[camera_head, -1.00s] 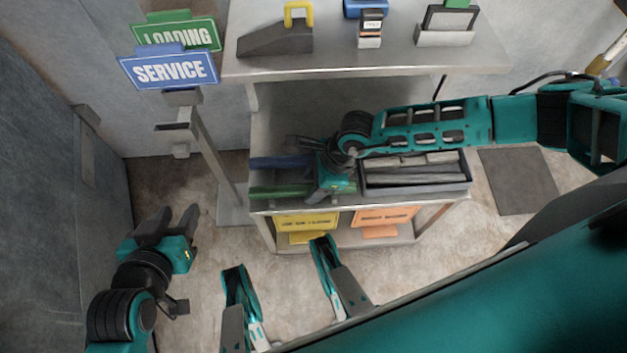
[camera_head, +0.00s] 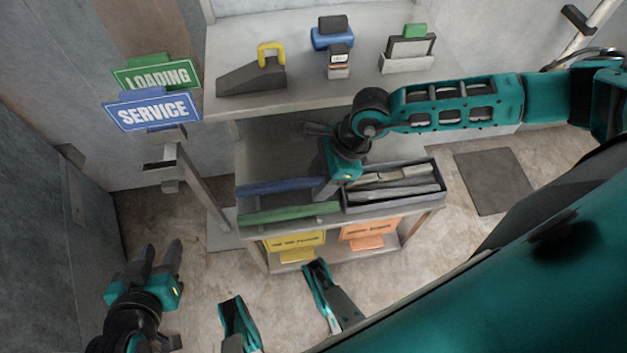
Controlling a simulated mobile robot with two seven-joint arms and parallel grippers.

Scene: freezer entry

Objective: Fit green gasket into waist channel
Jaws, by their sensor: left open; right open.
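The green gasket (camera_head: 275,215) is a long strip lying along the front edge of the cart's middle shelf. A blue strip (camera_head: 265,187) lies behind it. My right gripper (camera_head: 324,189) points down over this shelf, by the right ends of the strips and left of a dark bin. It is open and holds nothing I can see; its fingertips are partly hidden. My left gripper (camera_head: 160,256) is open and empty at the lower left, fingers up, away from the cart. I cannot make out the waist channel in this view.
The dark bin (camera_head: 438,171) holds grey pieces. Yellow (camera_head: 293,244) and orange (camera_head: 370,234) signs sit on the lower shelf. The top shelf (camera_head: 300,90) carries several small items. A post with green and blue signs (camera_head: 152,112) stands left. Floor is clear between post and left wall.

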